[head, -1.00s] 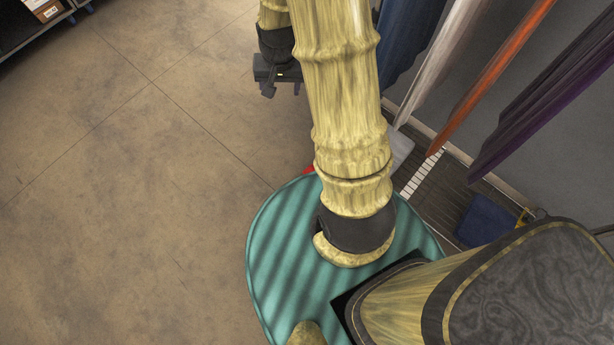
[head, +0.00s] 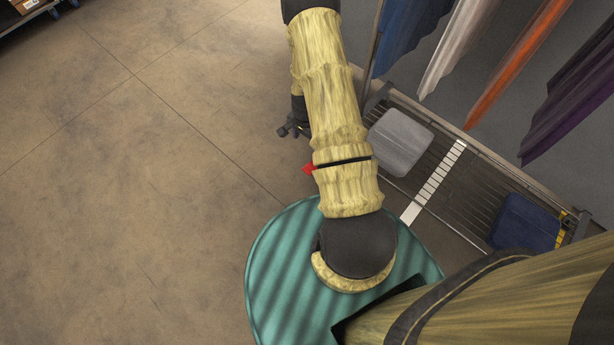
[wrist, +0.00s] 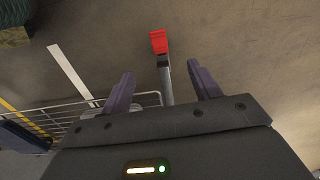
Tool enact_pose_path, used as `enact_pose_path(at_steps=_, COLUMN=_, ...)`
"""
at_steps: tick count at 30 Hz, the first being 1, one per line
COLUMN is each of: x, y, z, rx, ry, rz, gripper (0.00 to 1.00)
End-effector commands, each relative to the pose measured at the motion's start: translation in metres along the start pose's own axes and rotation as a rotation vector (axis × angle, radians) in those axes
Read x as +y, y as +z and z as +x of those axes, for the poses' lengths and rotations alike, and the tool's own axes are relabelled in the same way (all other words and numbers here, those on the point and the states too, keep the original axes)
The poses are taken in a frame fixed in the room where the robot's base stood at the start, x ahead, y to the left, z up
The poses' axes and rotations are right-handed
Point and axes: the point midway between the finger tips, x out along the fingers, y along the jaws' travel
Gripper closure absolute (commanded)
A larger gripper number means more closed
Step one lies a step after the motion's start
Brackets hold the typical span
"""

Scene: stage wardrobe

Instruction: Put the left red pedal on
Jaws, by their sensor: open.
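One red pedal (wrist: 159,41) shows in the wrist view at the end of a grey bar, beyond my fingertips and roughly centred between them. In the head view the red pedal (head: 309,169) is only a small piece at the left edge of my arm, which hides the rest. My gripper (wrist: 160,70) is open with its two dark purple fingers apart and nothing between them. In the head view my gripper (head: 292,129) is partly behind my arm, farther off than the pedal. I cannot tell whether the pedal is pressed. No second red pedal shows.
The concrete floor (head: 130,180) at left is clear.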

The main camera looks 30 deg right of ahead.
Motion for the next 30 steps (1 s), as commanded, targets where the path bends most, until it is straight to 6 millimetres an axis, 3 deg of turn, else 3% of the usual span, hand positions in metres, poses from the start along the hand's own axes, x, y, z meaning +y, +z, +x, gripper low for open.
enact_pose_path(at_steps=1, x=0.003, y=-0.002, z=0.022, rx=-0.002, ry=0.004, rz=0.021, gripper=0.38)
enact_pose_path(at_steps=3, x=0.004, y=-0.003, z=0.031, rx=-0.003, ry=0.006, rz=0.038, gripper=0.38)
enact_pose_path(at_steps=14, x=0.005, y=-0.003, z=0.032, rx=-0.004, ry=0.007, rz=0.046, gripper=0.38)
enact_pose_path(at_steps=20, x=0.004, y=-0.002, z=0.045, rx=-0.004, ry=0.007, rz=0.043, gripper=0.38)
enact_pose_path(at_steps=30, x=0.005, y=-0.002, z=0.102, rx=-0.005, ry=0.008, rz=0.042, gripper=0.38)
